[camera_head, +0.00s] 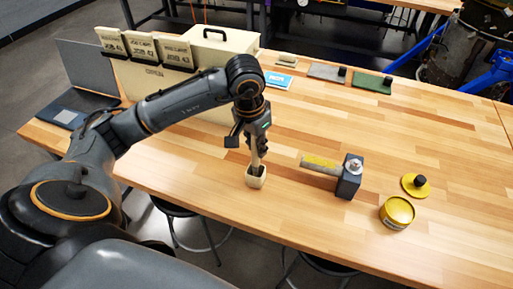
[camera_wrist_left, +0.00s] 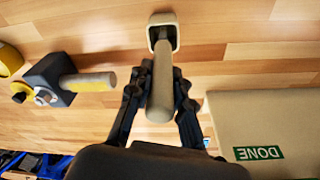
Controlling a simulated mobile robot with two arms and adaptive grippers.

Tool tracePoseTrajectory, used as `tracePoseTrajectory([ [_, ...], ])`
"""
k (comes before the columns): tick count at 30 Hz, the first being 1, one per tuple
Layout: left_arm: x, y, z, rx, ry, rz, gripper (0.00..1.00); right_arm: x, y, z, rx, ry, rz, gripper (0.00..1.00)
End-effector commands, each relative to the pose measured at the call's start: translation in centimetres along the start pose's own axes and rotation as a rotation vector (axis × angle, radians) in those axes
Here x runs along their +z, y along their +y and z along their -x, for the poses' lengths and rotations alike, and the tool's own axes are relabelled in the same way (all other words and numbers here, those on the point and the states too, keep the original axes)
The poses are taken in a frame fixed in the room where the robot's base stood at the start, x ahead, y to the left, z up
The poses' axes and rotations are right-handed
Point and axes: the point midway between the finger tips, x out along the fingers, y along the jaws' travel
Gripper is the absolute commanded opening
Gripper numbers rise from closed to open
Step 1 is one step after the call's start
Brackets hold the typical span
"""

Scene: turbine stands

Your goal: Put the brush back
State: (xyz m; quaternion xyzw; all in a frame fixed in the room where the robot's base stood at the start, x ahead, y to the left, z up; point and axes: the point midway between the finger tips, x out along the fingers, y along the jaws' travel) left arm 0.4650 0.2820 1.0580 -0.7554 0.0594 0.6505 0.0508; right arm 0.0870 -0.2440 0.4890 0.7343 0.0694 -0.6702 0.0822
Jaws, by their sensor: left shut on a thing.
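The brush shows as a pale wooden handle (camera_wrist_left: 160,85), upright or nearly so. My left gripper (camera_head: 258,146) is shut on this handle, with one finger on each side in the wrist view (camera_wrist_left: 156,92). The small cream cup (camera_head: 256,180) stands on the table right below the gripper. It also shows in the wrist view (camera_wrist_left: 151,34). The brush's lower end reaches into the cup's opening. Its bristles are hidden, and I cannot tell whether it touches the bottom. My right gripper is not in view.
A dark block with a yellow-marked handle (camera_head: 348,180) lies right of the cup. Beyond it are a yellow tin (camera_head: 397,213) and a yellow lid (camera_head: 411,190). A beige box (camera_head: 228,50) and a laptop (camera_head: 88,66) stand behind my left arm. The table's right middle is clear.

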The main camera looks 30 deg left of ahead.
Motion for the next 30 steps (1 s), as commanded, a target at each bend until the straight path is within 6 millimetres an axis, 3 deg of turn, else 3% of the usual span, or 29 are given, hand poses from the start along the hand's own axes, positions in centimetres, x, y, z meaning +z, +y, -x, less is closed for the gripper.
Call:
tracePoseTrajectory([
  [6,0.4,0.0,-2.3,0.001,-0.001,0.0,0.0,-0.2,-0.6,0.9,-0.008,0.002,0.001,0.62],
  [17,0.4,0.0,-2.8,0.0,0.001,0.0,0.0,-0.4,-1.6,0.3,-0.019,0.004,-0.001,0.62],
  [18,0.4,0.0,-2.8,0.0,0.001,0.001,0.22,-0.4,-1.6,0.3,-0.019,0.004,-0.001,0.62],
  [21,0.4,0.0,-2.7,0.0,0.0,0.001,0.42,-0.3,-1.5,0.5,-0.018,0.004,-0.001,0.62],
  [30,0.4,0.0,-2.6,0.0,0.0,0.001,0.43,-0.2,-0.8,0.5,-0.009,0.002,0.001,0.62],
])
